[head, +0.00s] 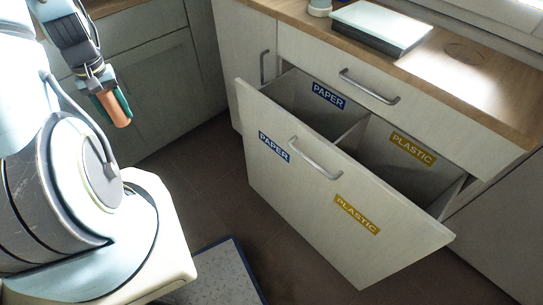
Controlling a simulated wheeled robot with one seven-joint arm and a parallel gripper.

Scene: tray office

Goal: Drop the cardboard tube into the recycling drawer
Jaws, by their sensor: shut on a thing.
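My gripper (108,98) is at the upper left of the head view, pointing down. It is shut on the cardboard tube (119,112), a short orange-brown cylinder partly hidden by the fingers. The tube hangs in the air, left of and apart from the recycling drawer (325,225). The drawer is pulled open. A divider splits it into a left compartment marked PAPER (328,97) in blue and a right compartment marked PLASTIC (413,148) in yellow. The same labels are on the drawer front. The visible insides look empty; their floors are mostly hidden.
A wooden worktop (465,85) above the drawer holds a white-topped flat box (382,27). A shallow closed drawer with a handle (369,87) is just above the open one. Cabinets (160,90) stand behind my gripper. A grey mat (222,275) lies on the dark floor.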

